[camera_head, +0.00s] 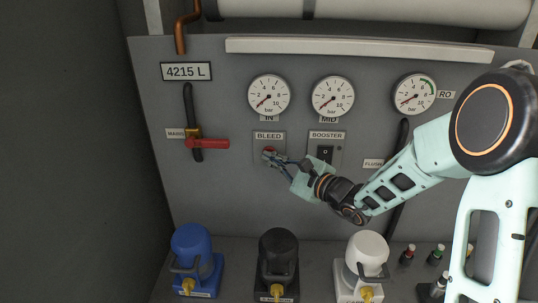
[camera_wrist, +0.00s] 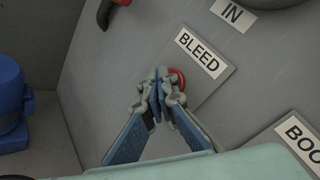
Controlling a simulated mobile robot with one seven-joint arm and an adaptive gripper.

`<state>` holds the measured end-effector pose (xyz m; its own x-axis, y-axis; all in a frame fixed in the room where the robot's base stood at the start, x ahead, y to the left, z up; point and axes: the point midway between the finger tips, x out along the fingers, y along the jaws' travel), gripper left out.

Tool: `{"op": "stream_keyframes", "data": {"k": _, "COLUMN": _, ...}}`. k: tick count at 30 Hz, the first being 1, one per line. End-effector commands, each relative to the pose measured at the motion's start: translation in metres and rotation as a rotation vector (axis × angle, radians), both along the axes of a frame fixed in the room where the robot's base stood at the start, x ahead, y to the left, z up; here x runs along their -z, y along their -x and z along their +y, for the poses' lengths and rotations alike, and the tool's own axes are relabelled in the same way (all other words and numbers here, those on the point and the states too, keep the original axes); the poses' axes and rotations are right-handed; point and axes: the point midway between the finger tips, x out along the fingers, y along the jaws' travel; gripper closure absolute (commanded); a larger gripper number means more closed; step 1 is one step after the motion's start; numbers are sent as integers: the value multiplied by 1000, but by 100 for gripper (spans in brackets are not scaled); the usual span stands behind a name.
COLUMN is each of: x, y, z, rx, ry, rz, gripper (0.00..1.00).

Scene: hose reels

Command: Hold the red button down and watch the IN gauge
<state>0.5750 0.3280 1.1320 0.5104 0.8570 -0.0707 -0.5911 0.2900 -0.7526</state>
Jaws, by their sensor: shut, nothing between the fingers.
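The red button (camera_wrist: 180,77) is on the BLEED plate (camera_wrist: 214,58), partly hidden behind my fingertips in the wrist view. In the head view its red edge (camera_head: 268,149) shows at my fingertips. My gripper (camera_head: 269,157) is shut and empty, with its tips (camera_wrist: 160,80) at the button. I cannot tell whether they touch it or how far it is pressed. The IN gauge (camera_head: 269,94) is a round white dial above the BLEED plate. Its red needle points to the lower left, near the low end of the scale. The IN label (camera_wrist: 232,13) shows in the wrist view.
The MID gauge (camera_head: 333,96) and the black BOOSTER switch (camera_head: 325,153) are to the right. A red-handled MAINS valve (camera_head: 208,143) is to the left, under the 4215 L display (camera_head: 186,71). Blue (camera_head: 192,254), black (camera_head: 278,258) and white (camera_head: 366,256) units stand below.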

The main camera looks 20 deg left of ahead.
Motion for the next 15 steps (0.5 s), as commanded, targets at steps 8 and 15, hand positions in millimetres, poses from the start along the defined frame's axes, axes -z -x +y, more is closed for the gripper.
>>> {"op": "stream_keyframes", "data": {"k": 8, "x": 1, "y": 13, "z": -4, "rx": 2, "ry": 0, "rz": -1, "gripper": 100}}
{"op": "stream_keyframes", "data": {"k": 15, "x": 0, "y": 18, "z": -5, "rx": 1, "ry": 0, "rz": 0, "gripper": 100}}
